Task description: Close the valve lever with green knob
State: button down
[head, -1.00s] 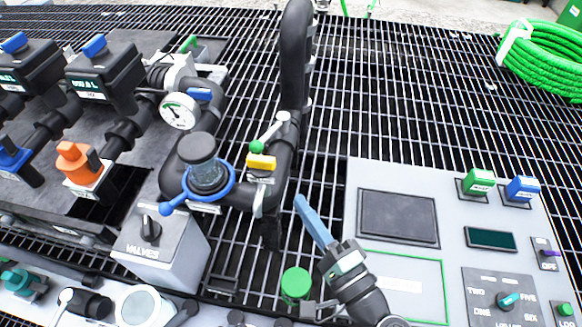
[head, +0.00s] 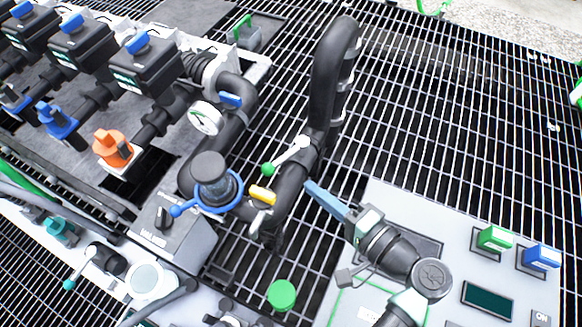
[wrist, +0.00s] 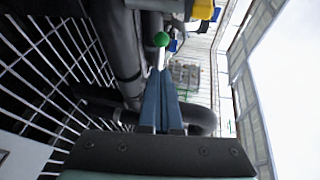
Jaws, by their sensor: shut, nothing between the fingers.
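The valve lever (head: 288,155) is a short silver-white bar on the black pipe, with a green knob (head: 268,169) at its lower left end. In the head view it lies slanted across the pipe. My gripper (head: 309,186) has its long blue fingers shut and empty. Its tips are just to the right of the black pipe, below and right of the lever. In the wrist view the green knob (wrist: 162,39) shows just beyond the fingertips (wrist: 161,72), with the lever's bar partly behind them. I cannot tell whether the fingers touch the lever.
A yellow handle (head: 262,195) and a blue ring valve (head: 213,206) sit close by on the piping. A pressure gauge (head: 205,119) stands to their upper left. The grey control panel (head: 384,199) lies under my arm. Open grating (head: 440,110) spreads at the upper right.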

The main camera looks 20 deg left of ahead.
aim_at(277, 162)
jog(key=x, duration=0.7)
jog(key=shift+a, duration=0.2)
jog(key=shift+a, duration=0.1)
jog(key=shift+s+a+m+t+h+p, duration=0.1)
jog(key=shift+a+m+t+h+p, duration=0.45)
jog(key=shift+m+t+h+p, duration=0.4)
jog(key=shift+w+a+m+t, duration=0.2)
jog(key=shift+a+m+t, duration=0.35)
jog(key=shift+t, duration=0.3)
jog(key=shift+w+a+f, duration=0.1)
jog(key=shift+w+a, duration=0.1)
jog(key=shift+a, duration=0.3)
jog(key=shift+w+a, duration=0.2)
jog(key=shift+a, duration=0.25)
jog(key=shift+w+a+b, duration=0.35)
jog(key=shift+w+a, duration=0.05)
jog(key=shift+a, duration=0.2)
